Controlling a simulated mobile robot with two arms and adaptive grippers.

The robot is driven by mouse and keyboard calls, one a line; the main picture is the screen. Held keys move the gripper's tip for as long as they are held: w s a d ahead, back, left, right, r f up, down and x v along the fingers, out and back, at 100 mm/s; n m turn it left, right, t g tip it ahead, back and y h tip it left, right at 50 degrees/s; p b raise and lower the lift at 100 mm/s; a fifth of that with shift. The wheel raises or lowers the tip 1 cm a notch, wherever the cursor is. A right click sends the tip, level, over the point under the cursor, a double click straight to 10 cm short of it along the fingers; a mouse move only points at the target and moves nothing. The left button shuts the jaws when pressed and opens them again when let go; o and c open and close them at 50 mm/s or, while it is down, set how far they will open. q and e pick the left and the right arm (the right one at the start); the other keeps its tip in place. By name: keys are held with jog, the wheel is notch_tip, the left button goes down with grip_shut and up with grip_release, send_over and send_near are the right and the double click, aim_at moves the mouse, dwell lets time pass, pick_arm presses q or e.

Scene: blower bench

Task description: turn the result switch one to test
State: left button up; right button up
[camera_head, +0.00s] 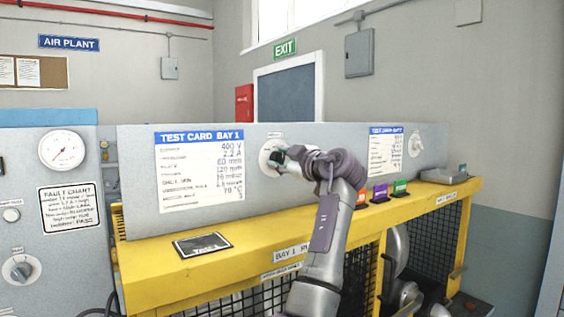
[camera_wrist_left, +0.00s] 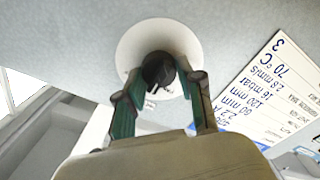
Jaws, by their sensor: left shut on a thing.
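Result switch one has a round white plate (camera_head: 266,148) on the grey panel, just right of the Bay 1 test card (camera_head: 199,190). In the left wrist view its white plate (camera_wrist_left: 133,45) carries a black knob (camera_wrist_left: 158,67). My left gripper (camera_head: 277,157) is at the switch, its green-sided fingers (camera_wrist_left: 160,84) on either side of the knob and shut on it. The gripper and wrist cover much of the switch in the head view. The position marks are too small or hidden to read. My right gripper is not in view.
A second switch (camera_head: 415,144) sits beside another test card (camera_head: 385,150) further right. The yellow bench ledge (camera_head: 165,275) holds a black card (camera_head: 202,245), several coloured tags (camera_head: 381,192) and a grey box (camera_head: 443,176). A gauge panel (camera_head: 60,180) stands at left.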

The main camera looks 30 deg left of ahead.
pick_arm(q)
jog(key=shift+r, duration=0.1)
dwell(0.3)
jog(key=o, duration=1.2)
jog(key=shift+c, duration=0.2)
jog(key=shift+d, duration=0.1)
jog(key=v, duration=1.2)
